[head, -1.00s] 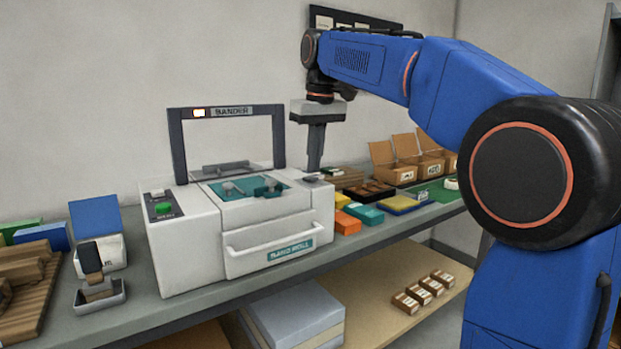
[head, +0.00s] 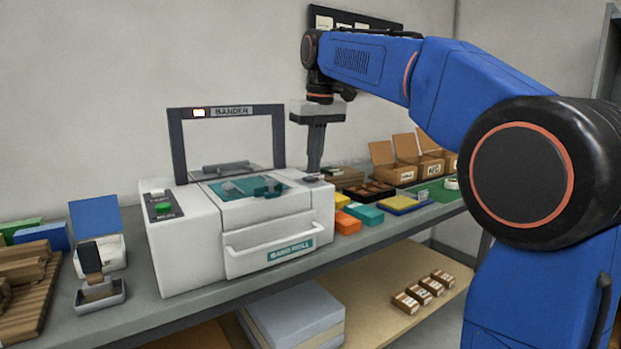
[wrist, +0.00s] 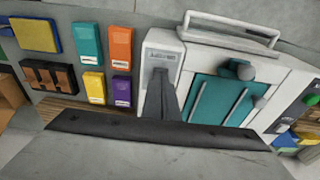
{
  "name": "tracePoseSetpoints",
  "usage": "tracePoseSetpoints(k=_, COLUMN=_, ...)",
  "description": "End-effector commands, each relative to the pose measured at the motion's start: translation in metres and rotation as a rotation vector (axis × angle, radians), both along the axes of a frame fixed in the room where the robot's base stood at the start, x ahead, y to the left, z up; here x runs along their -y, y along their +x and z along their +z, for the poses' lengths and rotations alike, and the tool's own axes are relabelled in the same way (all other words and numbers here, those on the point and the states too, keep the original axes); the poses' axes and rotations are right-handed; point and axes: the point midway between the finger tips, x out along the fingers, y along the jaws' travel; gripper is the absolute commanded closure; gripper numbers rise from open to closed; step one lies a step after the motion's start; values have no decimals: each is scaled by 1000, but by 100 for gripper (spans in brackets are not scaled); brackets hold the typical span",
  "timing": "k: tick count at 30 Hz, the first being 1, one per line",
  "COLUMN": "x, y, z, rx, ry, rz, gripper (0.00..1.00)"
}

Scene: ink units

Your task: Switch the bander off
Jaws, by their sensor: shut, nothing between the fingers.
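The bander (head: 270,222) is a white machine on the bench, with a dark arch (head: 178,150) bearing a small lamp (head: 199,113) and its name. The lamp looks pale with a reddish rim. A green button (head: 163,207) sits on its left-hand panel; it also shows in the wrist view (wrist: 312,100). My gripper (head: 314,172) is shut and empty, pointing down at the small right-hand panel of the bander.
Coloured boxes (head: 366,213) and open cartons (head: 406,172) stand right of the bander. A watch-like item on a stand (head: 99,290) and brown stacked pieces (head: 24,290) are at left. A lower shelf (head: 385,325) holds small boxes. The arch stands close beside my gripper.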

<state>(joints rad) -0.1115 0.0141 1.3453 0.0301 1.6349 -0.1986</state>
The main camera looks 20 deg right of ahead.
Motion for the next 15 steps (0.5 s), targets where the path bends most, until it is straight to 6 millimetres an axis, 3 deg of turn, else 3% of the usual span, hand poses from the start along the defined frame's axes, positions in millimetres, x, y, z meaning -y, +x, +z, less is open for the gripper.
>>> tracePoseSetpoints(k=15, x=0, y=0, z=-28, rx=-7, ry=-1, rz=0, gripper=100)
